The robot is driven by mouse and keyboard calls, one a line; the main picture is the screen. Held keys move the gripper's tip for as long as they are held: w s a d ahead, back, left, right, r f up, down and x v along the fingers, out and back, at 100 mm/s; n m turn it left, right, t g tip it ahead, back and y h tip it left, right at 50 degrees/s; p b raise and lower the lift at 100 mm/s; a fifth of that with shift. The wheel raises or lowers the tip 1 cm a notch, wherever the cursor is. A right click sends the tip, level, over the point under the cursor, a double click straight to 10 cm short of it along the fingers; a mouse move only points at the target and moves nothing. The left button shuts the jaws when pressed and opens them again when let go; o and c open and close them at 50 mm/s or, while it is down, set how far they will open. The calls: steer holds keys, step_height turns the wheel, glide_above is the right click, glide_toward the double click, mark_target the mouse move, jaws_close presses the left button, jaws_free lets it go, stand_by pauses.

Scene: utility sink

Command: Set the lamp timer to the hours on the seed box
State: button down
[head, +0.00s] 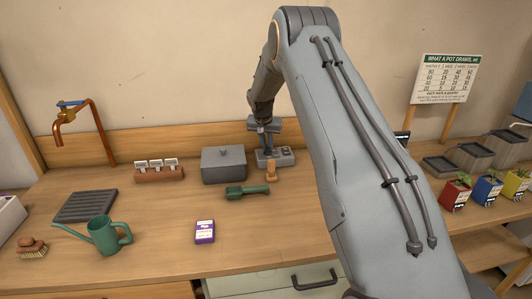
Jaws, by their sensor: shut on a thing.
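A small purple and white box (205,232), which looks like the seed box, lies near the front of the bench; its print is too small to read. A grey unit (286,157), which looks like the lamp timer, sits at the back of the bench, right of a grey lidded box. My gripper (266,146) points down and is shut at the left part of this unit. The gripped part, likely its dial, is hidden by the jaws, and its setting cannot be read.
Close by are the grey lidded box (223,166), a small orange-tan object (271,172) and a dark green tool (247,191). A green watering can (105,236) stands front left. Colored pots (487,191) and a printed sign (449,78) are at right.

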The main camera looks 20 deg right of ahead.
steer(key=m+b, duration=0.1)
steer(key=b, duration=0.1)
steer(key=m+g+h+b, duration=0.1)
steer(key=m+b, duration=0.1)
steer(key=b, duration=0.1)
steer(key=m+b, duration=0.2)
steer(key=b, duration=0.1)
steer(key=shift+w+a+f, duration=0.25)
steer(key=shift+w, duration=0.05)
steer(key=m+g+b, duration=0.1)
steer(key=m+b, duration=0.2)
steer(key=m+g+b, duration=0.1)
steer(key=m+b, duration=0.1)
steer(key=b, duration=0.1)
steer(key=shift+w+m+g+h, duration=0.15)
steer(key=shift+m+g+h, duration=0.15)
steer(key=shift+m+h, duration=0.1)
steer(key=m+b, duration=0.2)
steer(key=m+g+b, duration=0.1)
steer(key=m+b, duration=0.1)
steer(key=shift+w+m+g, duration=0.15)
steer(key=shift+m+g, duration=0.15)
steer(key=shift+r+m+g+y+b, duration=0.15)
steer(key=shift+m+g+y+b, duration=0.25)
steer(key=shift+m+b, duration=0.7)
steer(key=shift+r+m+b, duration=0.2)
steer(key=shift+m+b, duration=0.3)
steer(key=shift+m, duration=0.1)
